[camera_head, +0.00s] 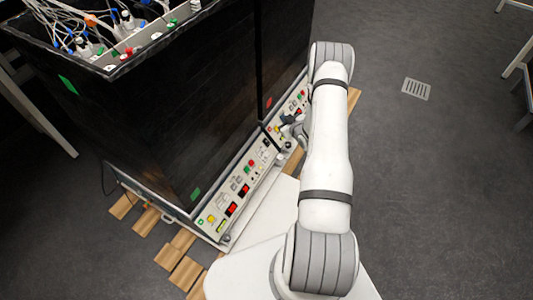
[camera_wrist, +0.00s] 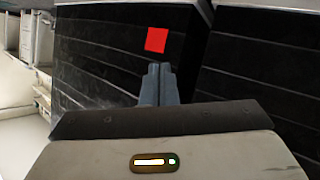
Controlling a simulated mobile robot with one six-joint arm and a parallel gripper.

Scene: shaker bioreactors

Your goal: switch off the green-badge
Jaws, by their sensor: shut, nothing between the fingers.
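The green-badge shaker (camera_head: 215,130) is the nearer big black box, with a green square (camera_head: 196,193) low on its front. Its control panel (camera_head: 226,207) runs along the bottom front edge, with red displays, a yellow button (camera_head: 211,218) and small green and red buttons (camera_head: 249,166). My gripper (camera_head: 287,120) is by the panels near the seam between the two boxes, partly hidden by my arm. In the wrist view my gripper (camera_wrist: 160,68) is shut and empty, pointing toward a black front with a red square (camera_wrist: 156,40). No panel shows in the wrist view.
A second black shaker (camera_head: 283,50) with a red square (camera_head: 268,102) stands behind the first; its panel (camera_head: 298,101) is partly covered by my arm. Wooden blocks (camera_head: 146,221) lie under the units. Bottles with tubes (camera_head: 120,25) fill the open top.

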